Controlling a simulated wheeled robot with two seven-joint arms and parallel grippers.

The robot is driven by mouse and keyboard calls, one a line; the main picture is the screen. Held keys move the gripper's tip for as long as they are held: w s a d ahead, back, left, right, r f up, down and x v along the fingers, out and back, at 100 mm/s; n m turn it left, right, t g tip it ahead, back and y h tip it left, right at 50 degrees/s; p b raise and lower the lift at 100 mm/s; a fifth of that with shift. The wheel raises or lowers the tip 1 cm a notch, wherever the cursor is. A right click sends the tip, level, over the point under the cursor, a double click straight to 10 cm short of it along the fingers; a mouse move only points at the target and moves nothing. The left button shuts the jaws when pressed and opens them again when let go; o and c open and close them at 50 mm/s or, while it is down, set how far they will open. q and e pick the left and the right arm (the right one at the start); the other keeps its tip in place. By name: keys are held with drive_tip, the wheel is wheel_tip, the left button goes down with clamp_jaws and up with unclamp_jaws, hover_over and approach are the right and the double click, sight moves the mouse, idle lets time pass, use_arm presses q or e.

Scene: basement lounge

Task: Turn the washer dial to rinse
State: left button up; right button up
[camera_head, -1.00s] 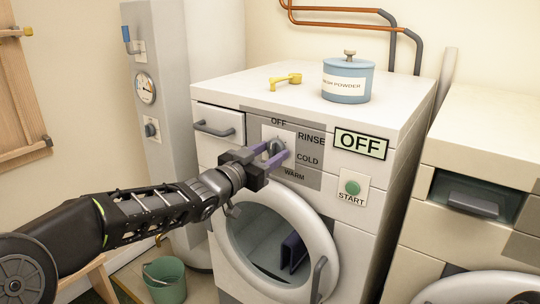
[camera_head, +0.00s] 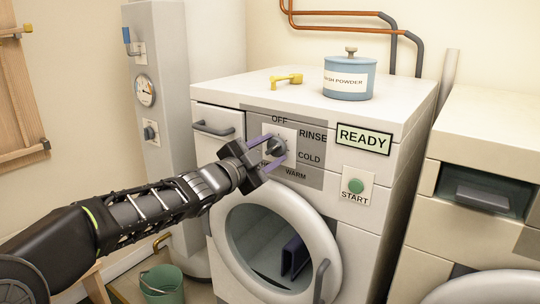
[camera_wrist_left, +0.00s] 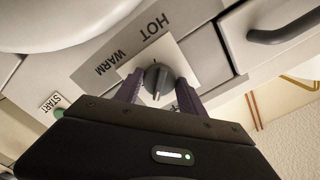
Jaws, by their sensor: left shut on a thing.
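The washer dial (camera_head: 277,147) is a dark grey knob on a pale plate, with OFF, RINSE, COLD and WARM around it. My left gripper (camera_head: 273,150) is shut on the dial, with one purple finger on each side. In the left wrist view the dial (camera_wrist_left: 157,78) sits between the fingers, near HOT and WARM. A pale mark on it points towards my gripper body; I cannot tell for sure which label it meets. The washer display (camera_head: 364,139) reads READY. My right gripper is not in view.
The washer's round door (camera_head: 325,235) is below, with a dark purple thing inside. A green START button (camera_head: 355,186) is right of the dial. A drawer handle (camera_head: 213,129) is left. A blue powder tin (camera_head: 347,85) and a yellow object (camera_head: 287,79) stand on top.

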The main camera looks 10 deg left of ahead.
use_arm(q)
drive_tip(key=shift+m, duration=0.3)
drive_tip(key=o, duration=1.3)
drive_tip(key=p+v, duration=0.1)
drive_tip(key=v, duration=0.6)
drive_tip(key=shift+s+a, duration=0.1)
drive_tip(key=shift+s, duration=0.25)
